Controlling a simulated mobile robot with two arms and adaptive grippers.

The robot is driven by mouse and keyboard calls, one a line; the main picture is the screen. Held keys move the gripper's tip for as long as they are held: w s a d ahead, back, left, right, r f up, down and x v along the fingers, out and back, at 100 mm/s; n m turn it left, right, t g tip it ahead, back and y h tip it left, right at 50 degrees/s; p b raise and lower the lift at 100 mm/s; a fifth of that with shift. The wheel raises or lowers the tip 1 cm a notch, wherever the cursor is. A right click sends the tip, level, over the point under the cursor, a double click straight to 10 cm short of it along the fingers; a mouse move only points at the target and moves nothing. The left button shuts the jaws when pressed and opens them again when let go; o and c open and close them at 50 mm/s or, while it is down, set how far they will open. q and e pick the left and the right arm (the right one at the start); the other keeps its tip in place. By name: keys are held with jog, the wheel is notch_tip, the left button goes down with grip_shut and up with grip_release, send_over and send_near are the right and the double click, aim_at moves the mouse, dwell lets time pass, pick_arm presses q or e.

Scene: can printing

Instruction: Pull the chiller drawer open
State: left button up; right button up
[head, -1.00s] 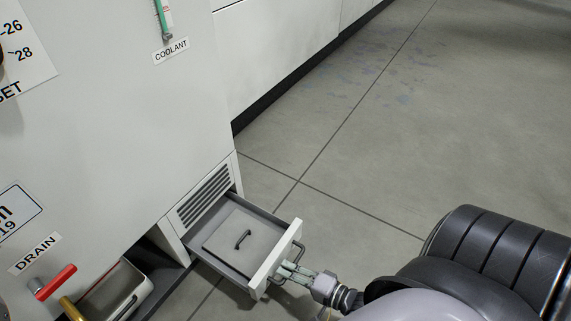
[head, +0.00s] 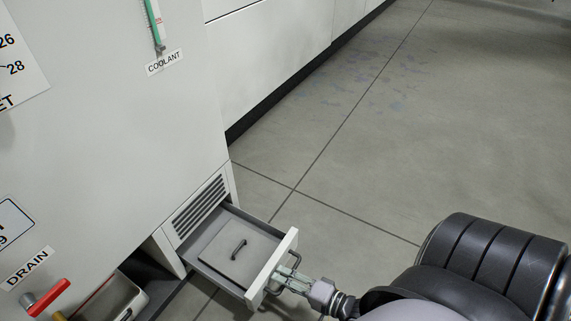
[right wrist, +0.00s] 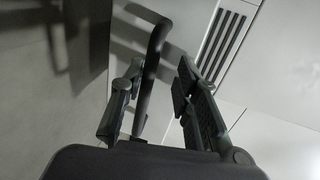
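The chiller drawer (head: 272,267) stands pulled well out of the low front of the white cabinet. A grey lid (head: 226,254) with a small dark handle lies inside it. The drawer's bar handle (head: 290,273) is on its front panel, and it shows as a dark bar in the right wrist view (right wrist: 153,60). My right gripper (head: 285,277) is at this handle. Its fingers are apart in the right wrist view (right wrist: 158,100), with the bar between them, nearer the left finger, and a gap towards the right one. My left gripper is out of view.
A vent grille (head: 200,207) is above the drawer. To its left are an open bay with a metal container (head: 113,300) and a red drain lever (head: 47,297). The floor (head: 350,175) right of the drawer is clear.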

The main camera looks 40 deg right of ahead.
jog(key=o, duration=0.8)
jog(key=r, duration=0.7)
jog(key=shift+w, duration=0.25)
jog(key=shift+s+d+r, duration=0.1)
jog(key=shift+s+r, duration=0.05)
jog(key=shift+r, duration=0.55)
jog(key=c, duration=0.5)
jog(key=shift+s+r, duration=0.1)
jog(key=shift+r, duration=0.15)
jog(key=c, duration=0.3)
